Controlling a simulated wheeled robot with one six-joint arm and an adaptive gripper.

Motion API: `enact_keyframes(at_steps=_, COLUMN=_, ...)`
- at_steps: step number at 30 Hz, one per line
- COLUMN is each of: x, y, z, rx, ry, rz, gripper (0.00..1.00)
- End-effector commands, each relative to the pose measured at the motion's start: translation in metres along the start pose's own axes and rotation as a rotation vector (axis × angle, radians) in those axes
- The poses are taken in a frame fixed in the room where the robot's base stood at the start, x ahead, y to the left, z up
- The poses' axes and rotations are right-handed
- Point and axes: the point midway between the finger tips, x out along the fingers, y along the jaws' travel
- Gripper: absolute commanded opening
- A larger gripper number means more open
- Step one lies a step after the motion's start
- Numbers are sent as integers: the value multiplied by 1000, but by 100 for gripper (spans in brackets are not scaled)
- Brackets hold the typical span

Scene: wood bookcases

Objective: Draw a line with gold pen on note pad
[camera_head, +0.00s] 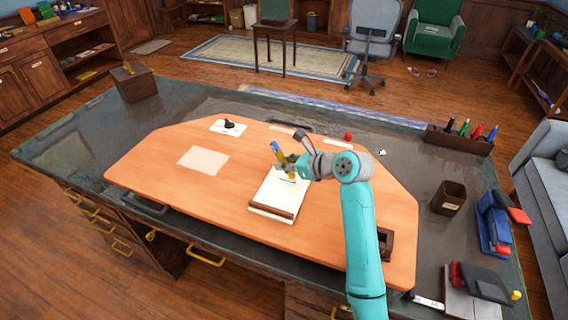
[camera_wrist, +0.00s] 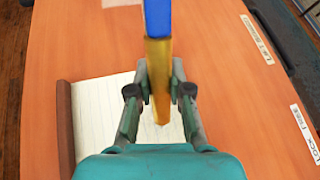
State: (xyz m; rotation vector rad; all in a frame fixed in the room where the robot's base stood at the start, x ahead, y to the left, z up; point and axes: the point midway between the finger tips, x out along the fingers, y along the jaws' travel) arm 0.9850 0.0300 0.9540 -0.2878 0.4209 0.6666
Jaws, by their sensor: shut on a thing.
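The note pad (camera_head: 272,197) lies on the orange desk panel, with white lined paper and a brown binding along its near edge. In the wrist view the pad (camera_wrist: 92,112) shows its lines and the brown binding on the left. The gold pen (camera_head: 275,149) has a blue upper part and stands roughly upright; it also shows in the wrist view (camera_wrist: 158,75), its gold tapered end pointing down over the paper. My gripper (camera_head: 285,165) is shut on the pen above the pad's far end. A small bluish mark shows on the paper below; I cannot tell whether the tip touches.
A blank sheet (camera_head: 203,158) and a white card with a black item (camera_head: 229,126) lie left of the pad. A red ball (camera_head: 348,136) lies behind. A pen holder (camera_head: 460,140) and a dark cup (camera_head: 449,198) stand right.

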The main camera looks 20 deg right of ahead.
Motion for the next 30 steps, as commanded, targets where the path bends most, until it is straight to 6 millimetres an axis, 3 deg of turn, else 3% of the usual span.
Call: enact_keyframes(at_steps=30, x=-32, y=-9, z=62, rx=-2, ry=-2, rz=-2, gripper=0)
